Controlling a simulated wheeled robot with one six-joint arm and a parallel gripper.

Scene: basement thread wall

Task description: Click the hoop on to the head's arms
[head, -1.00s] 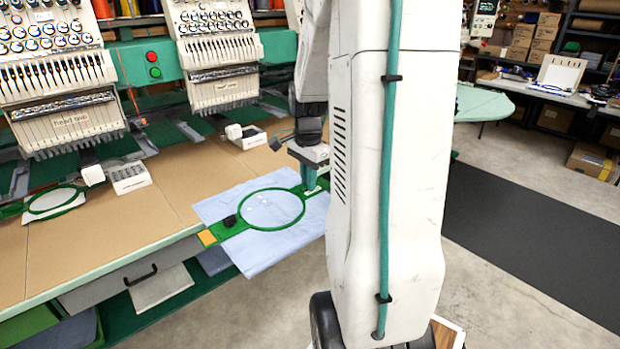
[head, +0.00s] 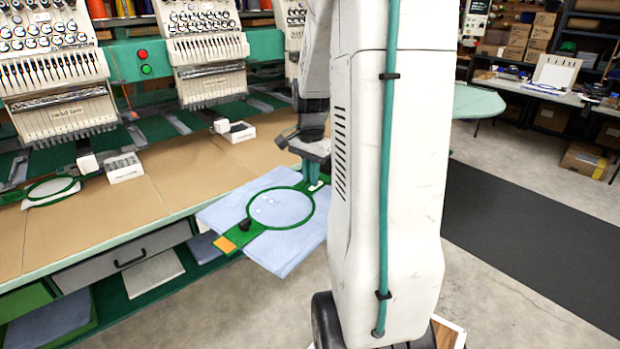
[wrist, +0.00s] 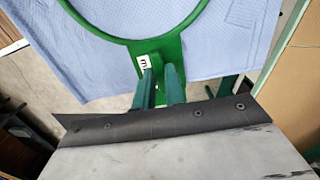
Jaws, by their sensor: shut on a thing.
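A green hoop (head: 249,221) with light blue cloth (head: 280,208) stretched in it hangs in the air at the table's front edge. My gripper (head: 311,176) is shut on the hoop's far tab. The wrist view shows both teal fingers of my gripper (wrist: 158,88) at the hoop's green tab (wrist: 153,50), beside a white label. An orange patch (head: 225,244) and a dark knob (head: 245,225) are on the hoop's near end. The machine heads (head: 205,62) stand at the back left; one (head: 62,95) has a lettered label. My arm hides part of the cloth's right side.
A brown tabletop (head: 170,185) runs under the heads, with small white boxes (head: 124,168) on it. Another green hoop (head: 50,189) is at the far left. A drawer (head: 135,255) is below the table. Open floor (head: 500,290) lies right.

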